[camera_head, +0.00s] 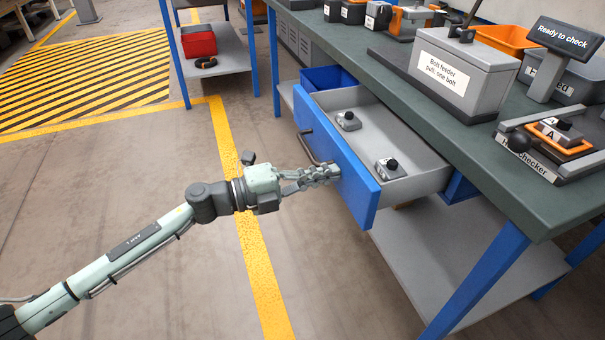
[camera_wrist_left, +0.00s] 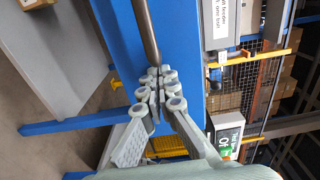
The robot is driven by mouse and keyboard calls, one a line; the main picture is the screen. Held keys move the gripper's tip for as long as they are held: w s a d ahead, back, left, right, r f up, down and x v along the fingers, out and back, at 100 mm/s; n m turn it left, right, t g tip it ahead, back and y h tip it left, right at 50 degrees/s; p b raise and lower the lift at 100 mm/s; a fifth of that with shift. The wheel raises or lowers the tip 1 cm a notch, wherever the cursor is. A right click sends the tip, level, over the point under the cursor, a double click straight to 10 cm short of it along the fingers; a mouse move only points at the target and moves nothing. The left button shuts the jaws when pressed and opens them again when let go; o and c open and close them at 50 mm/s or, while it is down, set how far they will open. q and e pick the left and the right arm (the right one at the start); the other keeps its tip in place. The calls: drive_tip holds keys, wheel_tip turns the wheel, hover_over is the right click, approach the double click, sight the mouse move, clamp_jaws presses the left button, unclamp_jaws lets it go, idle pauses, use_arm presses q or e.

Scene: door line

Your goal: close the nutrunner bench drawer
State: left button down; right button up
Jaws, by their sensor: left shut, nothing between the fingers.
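The bench drawer stands open below the worktop. Its blue front (camera_head: 361,190) has a dark bar handle (camera_head: 304,146), and its grey tray holds two small grey parts with black knobs, one (camera_head: 348,120) farther back and one (camera_head: 390,168) nearer. My left gripper (camera_head: 334,173) is shut and empty, its fingertips at the drawer front beside the near end of the handle. In the left wrist view the shut fingertips (camera_wrist_left: 158,82) are at the end of the handle (camera_wrist_left: 147,30), over the blue front (camera_wrist_left: 182,45). I cannot tell whether they touch. My right gripper is not in view.
The green-grey worktop (camera_head: 400,95) carries a bolt feeder box (camera_head: 462,75) and a checker (camera_head: 560,140). A blue bench leg (camera_head: 475,285) and a lower shelf (camera_head: 430,250) are below. Floor left of the drawer is clear, with a yellow line (camera_head: 235,165).

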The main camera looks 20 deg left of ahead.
use_arm(q)
drive_tip(key=p, duration=0.2)
approach(402, 154)
drive_tip(key=s+r, duration=0.1)
drive_tip(key=s, duration=0.1)
drive_tip(key=s+d+r, duration=0.1)
drive_tip(key=r, duration=0.1)
drive_tip(key=shift+s+r, duration=0.2)
drive_tip(key=shift+s, duration=0.2)
drive_tip(key=x, duration=0.7)
drive_tip(key=shift+w+f, duration=0.1)
drive_tip(key=shift+f, duration=0.05)
drive_tip(key=shift+w+d, duration=0.25)
drive_tip(key=shift+d, duration=0.15)
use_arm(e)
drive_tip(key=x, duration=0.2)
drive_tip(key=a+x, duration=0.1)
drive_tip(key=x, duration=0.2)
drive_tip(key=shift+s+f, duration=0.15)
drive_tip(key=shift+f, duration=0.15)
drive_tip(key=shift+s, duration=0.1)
